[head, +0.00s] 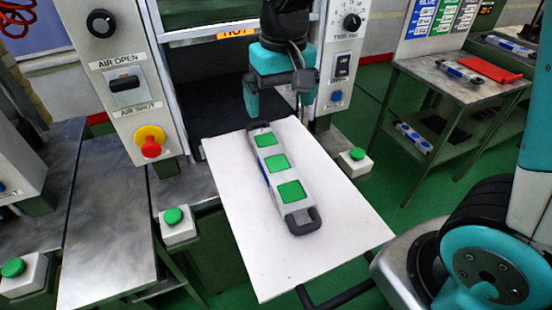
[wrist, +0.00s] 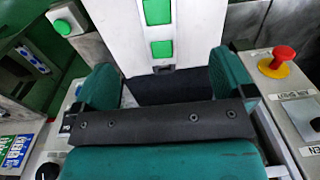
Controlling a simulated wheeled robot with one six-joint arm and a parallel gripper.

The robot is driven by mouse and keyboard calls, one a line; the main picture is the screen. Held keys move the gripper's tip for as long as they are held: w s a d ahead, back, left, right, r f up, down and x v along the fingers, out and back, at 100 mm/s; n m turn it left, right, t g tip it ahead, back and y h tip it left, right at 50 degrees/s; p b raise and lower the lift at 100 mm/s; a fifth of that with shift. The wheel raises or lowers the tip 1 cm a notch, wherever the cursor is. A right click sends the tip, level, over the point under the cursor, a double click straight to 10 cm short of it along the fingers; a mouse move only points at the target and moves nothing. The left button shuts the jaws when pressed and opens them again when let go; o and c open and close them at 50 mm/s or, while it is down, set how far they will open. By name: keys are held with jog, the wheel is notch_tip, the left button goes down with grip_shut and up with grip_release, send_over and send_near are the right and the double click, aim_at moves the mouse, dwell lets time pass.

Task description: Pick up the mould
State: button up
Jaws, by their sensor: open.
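The mould (head: 275,176) is a long pale grey bar with green pads and a dark loop handle at each end. It lies flat on a white board (head: 340,235), pointing into the machine. My gripper (head: 278,98) is teal, open and above the mould's far end, with one finger to each side. In the wrist view the mould (wrist: 161,32) runs away from between the open fingers (wrist: 165,82). A dark area fills the gap between the fingers there; I cannot tell whether it is the far handle or the machine. No contact with the mould shows.
The machine's control panels (head: 128,85) stand close on both sides of the opening. Green button boxes (head: 178,228) stand beside the board. A metal side table (head: 450,85) at the right holds another mould-like bar (head: 460,71) and a red item (head: 493,70).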

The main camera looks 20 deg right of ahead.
jog(key=w+f+m, duration=0.1)
jog(key=w, duration=0.1)
send_over(277, 163)
jog(key=f, duration=1)
jog(key=shift+w+d+f+p, duration=0.2)
jog(key=shift+d+f+p, duration=0.1)
jog(key=shift+p, duration=0.1)
jog(key=shift+s+a+f+p, duration=0.15)
jog(key=shift+f+p, duration=0.1)
jog(key=shift+f, duration=1.3)
jog(key=shift+s+a+f+p, duration=0.15)
jog(key=shift+f+p, duration=0.1)
jog(key=shift+f, duration=1.25)
jog(key=shift+w, duration=0.1)
jog(key=c, duration=1.4)
jog(key=shift+r, duration=0.1)
